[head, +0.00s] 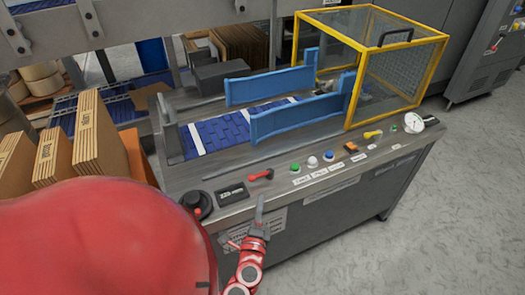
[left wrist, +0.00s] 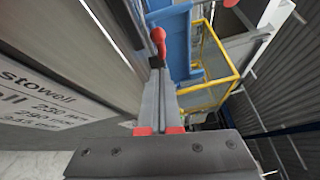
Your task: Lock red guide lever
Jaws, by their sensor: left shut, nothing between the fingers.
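The red guide lever (head: 262,175) lies along the front ledge of the packer, left of the coloured buttons. In the left wrist view its red handle (left wrist: 158,38) shows just beyond the fingertips. My left gripper (head: 261,201) is shut and empty, its fingers pointing up at the ledge just below the lever. In the left wrist view the closed fingers (left wrist: 155,75) reach toward the handle; I cannot tell whether they touch it. My right gripper is out of view.
Blue guide rails (head: 290,118) stand over the conveyor (head: 217,132). A yellow-framed guard (head: 400,40) is at the right end. Green (head: 295,167), white and blue buttons and a yellow lever (head: 372,134) line the ledge. A black round knob (head: 197,204) is left. Open floor lies right.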

